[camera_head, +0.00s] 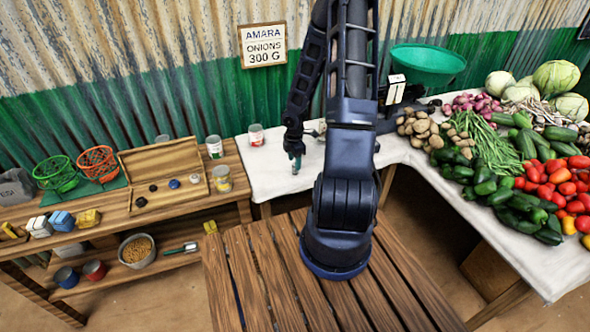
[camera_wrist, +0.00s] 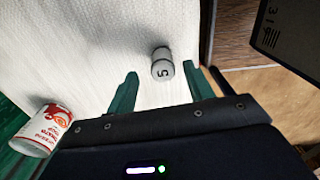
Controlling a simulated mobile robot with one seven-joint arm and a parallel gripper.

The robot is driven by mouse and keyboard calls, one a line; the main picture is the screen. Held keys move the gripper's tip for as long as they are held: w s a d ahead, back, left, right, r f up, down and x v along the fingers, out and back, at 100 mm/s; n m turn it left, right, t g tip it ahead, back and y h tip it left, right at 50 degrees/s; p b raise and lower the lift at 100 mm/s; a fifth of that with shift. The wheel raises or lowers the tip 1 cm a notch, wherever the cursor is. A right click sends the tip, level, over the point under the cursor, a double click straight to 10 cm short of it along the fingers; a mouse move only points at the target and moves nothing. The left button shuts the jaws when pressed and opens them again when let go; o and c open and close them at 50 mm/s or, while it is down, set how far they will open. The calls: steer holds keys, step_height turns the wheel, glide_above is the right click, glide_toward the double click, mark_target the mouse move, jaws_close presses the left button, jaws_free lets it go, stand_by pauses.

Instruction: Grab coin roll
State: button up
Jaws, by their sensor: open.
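The coin roll (camera_wrist: 162,64) appears to be the small grey and white cylinder marked with a 5. It lies on the white cloth in the wrist view. My gripper (camera_wrist: 161,72) is open, with one green finger on each side of the roll near the fingertips. The wrist view does not clearly show whether either finger touches it. In the head view my gripper (camera_head: 295,162) is low over the white-covered table, left of my arm. I cannot make out the roll there.
A red and white can (camera_head: 256,135) stands on the cloth (camera_head: 262,175), left of my gripper; the wrist view also shows the can (camera_wrist: 42,130). A green-panned scale (camera_head: 427,63) and vegetables are to the right. A wooden shelf (camera_head: 190,203) is left.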

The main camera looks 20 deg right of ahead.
steer(key=shift+s+f, duration=0.2)
steer(key=shift+f, duration=1.95)
steer(key=shift+c, duration=0.4)
jaws_close()
